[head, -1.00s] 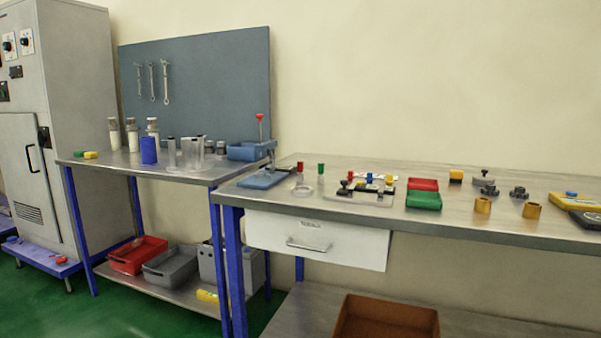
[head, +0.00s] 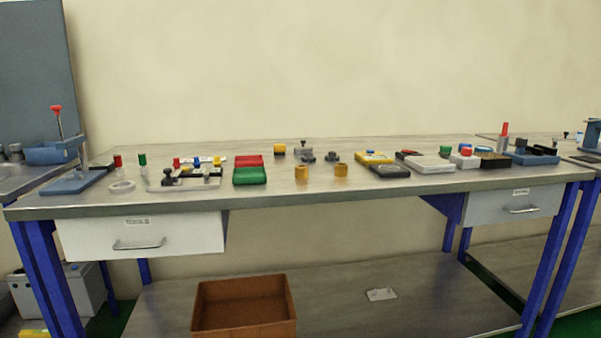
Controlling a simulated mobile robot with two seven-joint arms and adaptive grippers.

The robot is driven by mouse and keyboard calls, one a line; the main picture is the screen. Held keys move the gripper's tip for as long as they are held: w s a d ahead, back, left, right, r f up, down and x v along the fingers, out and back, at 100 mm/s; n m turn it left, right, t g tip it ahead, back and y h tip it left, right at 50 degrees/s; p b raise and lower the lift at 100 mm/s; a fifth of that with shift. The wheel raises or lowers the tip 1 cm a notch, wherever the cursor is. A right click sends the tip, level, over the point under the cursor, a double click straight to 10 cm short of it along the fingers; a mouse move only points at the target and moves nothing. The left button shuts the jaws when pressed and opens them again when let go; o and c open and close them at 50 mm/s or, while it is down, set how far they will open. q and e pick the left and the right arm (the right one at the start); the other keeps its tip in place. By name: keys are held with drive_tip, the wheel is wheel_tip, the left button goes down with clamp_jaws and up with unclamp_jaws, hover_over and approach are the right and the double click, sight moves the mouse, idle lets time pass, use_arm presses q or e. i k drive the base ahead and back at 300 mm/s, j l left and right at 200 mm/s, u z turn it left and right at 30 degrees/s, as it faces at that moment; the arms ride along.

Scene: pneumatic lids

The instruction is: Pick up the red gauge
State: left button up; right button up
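A small upright piece with a red top (head: 118,161), which looks like the red gauge, stands near the left end of the workbench. A similar green-topped piece (head: 142,160) stands just right of it, with a white ring (head: 122,187) in front. Another small red-topped part (head: 177,163) is at the dark-and-silver fixture (head: 185,179) further right. These parts are too small to tell in detail. Neither of my grippers shows in the head view.
The workbench top (head: 400,189) has free room along its front. A blue press stand (head: 73,183) is at its left end. Red (head: 249,160) and green (head: 250,176) boxes sit near the middle. A brown crate (head: 244,305) is on the lower shelf.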

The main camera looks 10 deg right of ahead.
sight(119, 172)
drive_tip(key=i+j, duration=0.1)
drive_tip(key=j, duration=0.5)
drive_tip(key=i+j, duration=0.1)
drive_tip(key=j, duration=0.55)
